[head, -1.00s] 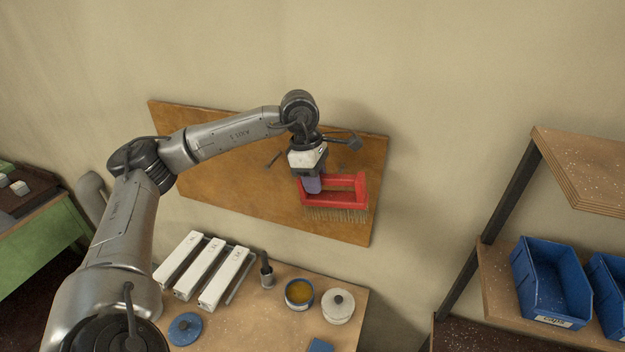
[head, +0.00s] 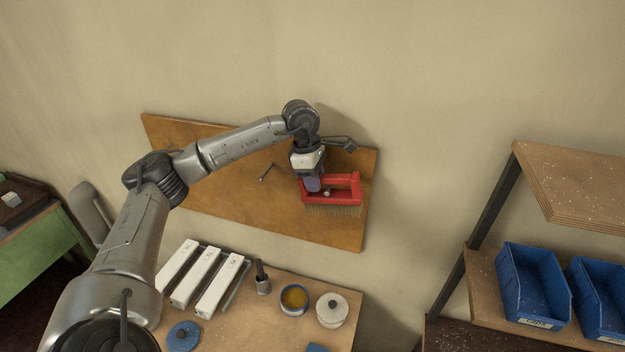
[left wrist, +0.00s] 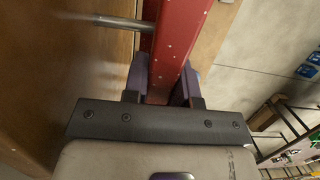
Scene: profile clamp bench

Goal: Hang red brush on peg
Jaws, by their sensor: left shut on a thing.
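The red brush (head: 345,180) has a red frame handle with a wide opening and pale bristles pointing down. It is in front of the wooden board (head: 220,190) on the wall. My left gripper (head: 312,187) is shut on the left part of its handle. A light peg tip (head: 327,192) shows inside the opening. In the left wrist view, a metal peg (left wrist: 122,22) runs from the board to the red handle (left wrist: 178,40), between the fingers (left wrist: 160,78) and the far end; its tip is hidden there. Another peg (head: 267,172) on the board is bare. My right gripper is out of view.
Below the board, a bench (head: 260,325) holds white blocks (head: 195,278), a cup with a yellow inside (head: 294,300), a lidded pot (head: 331,310) and a blue lid (head: 183,336). A shelf with blue bins (head: 535,285) stands at right.

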